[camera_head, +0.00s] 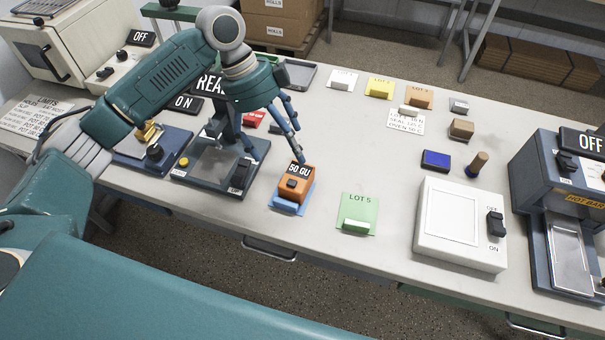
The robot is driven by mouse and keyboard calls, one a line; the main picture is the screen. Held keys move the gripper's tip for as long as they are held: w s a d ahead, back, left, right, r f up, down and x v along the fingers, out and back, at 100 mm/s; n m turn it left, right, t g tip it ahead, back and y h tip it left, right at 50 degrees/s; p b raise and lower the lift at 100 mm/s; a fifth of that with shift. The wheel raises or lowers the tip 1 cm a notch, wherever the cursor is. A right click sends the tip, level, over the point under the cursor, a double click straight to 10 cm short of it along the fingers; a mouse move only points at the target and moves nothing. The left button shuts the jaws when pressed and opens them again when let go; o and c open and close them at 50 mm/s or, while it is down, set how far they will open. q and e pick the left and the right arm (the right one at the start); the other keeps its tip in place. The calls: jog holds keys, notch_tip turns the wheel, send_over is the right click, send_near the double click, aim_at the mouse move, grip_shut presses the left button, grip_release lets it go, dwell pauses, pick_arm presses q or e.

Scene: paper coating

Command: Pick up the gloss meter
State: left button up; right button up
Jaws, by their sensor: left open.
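The gloss meter (292,187) is a small orange block with a dark display reading "50 GU" and a dark button on its front. It sits on a blue piece (288,207) near the front edge of the table. My left gripper (275,146) points down just behind and to the left of the gloss meter. Its blue fingers are spread apart with nothing seen between them. One finger comes close to the display; I cannot tell whether it touches. My right gripper is out of view.
A green "LOT 5" card (359,213) lies right of the meter. A dark device (215,170) stands at its left. A white box with a switch (460,223) and a blue-grey machine (560,185) stand further right. The table (330,130) behind the meter is largely clear.

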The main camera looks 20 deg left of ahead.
aim_at(296, 176)
pick_arm(q)
jog(key=f, duration=0.1)
jog(key=s+d+f, duration=0.1)
jog(key=d+f+p, duration=0.1)
jog(key=shift+s+f, duration=0.3)
jog(key=shift+s, duration=0.05)
jog(key=shift+w+f, duration=0.15)
jog(key=shift+f, duration=0.15)
jog(key=p+x, duration=0.1)
jog(key=x, duration=0.1)
jog(key=p+x, duration=0.1)
jog(key=x, duration=0.1)
jog(key=shift+a+f, duration=0.2)
jog(key=shift+f, duration=0.05)
jog(key=shift+d+f, duration=0.1)
jog(key=shift+f, duration=0.4)
jog(key=shift+w, duration=0.1)
jog(key=c, duration=1.6)
jog(key=shift+c, duration=0.5)
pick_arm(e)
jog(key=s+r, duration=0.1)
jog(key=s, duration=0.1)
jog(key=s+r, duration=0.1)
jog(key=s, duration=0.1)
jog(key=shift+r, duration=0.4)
